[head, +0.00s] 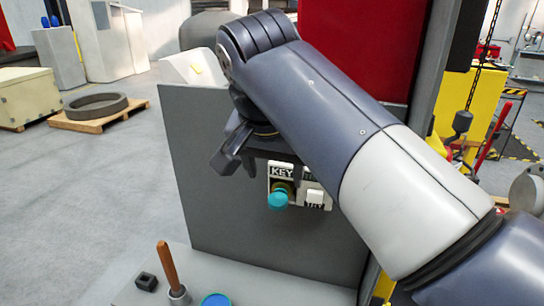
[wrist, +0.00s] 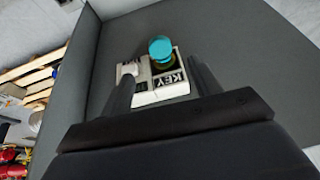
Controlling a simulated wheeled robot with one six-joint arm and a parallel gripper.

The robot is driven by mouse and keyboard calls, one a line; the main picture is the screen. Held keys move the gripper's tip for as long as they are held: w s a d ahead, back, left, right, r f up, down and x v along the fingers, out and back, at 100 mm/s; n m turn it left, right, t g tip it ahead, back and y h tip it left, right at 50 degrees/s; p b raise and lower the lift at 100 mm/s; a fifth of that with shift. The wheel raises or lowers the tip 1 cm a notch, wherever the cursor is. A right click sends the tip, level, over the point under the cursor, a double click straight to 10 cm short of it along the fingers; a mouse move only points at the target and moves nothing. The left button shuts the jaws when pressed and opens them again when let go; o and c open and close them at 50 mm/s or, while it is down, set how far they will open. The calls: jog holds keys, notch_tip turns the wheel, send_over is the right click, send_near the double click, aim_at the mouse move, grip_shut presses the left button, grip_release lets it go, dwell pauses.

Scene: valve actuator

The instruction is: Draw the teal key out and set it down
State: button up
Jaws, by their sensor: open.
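The teal key (head: 278,200) has a round head and sits in the white panel marked KEY (head: 281,174) on the grey upright board. It also shows in the wrist view (wrist: 161,47), above the panel (wrist: 160,90), with a darker yellowish ring behind it. My gripper (head: 240,160) is open and empty, above and left of the key in the head view. In the wrist view its two fingers (wrist: 163,88) reach toward the panel from below, with the key beyond the tips. The gripper does not touch the key as far as I can see.
A white block (head: 314,197) juts from the panel right of the key. Below, a grey ledge (head: 255,291) bears a wooden-handled tool (head: 168,266), a small dark block (head: 146,282) and a blue-topped round thing (head: 215,299). The grey board (head: 215,215) has bare surface around the panel.

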aim_at(277, 200)
jog(key=x, duration=0.8)
jog(key=shift+f, duration=0.1)
jog(key=shift+c, duration=0.4)
jog(key=c, duration=1.1)
jog(key=shift+s+a, duration=0.25)
jog(key=shift+s, duration=0.45)
jog(key=shift+s+a, duration=0.25)
jog(key=shift+s, duration=0.4)
jog(key=shift+s+a, duration=0.25)
jog(key=shift+s, duration=0.45)
jog(key=shift+s, duration=0.1)
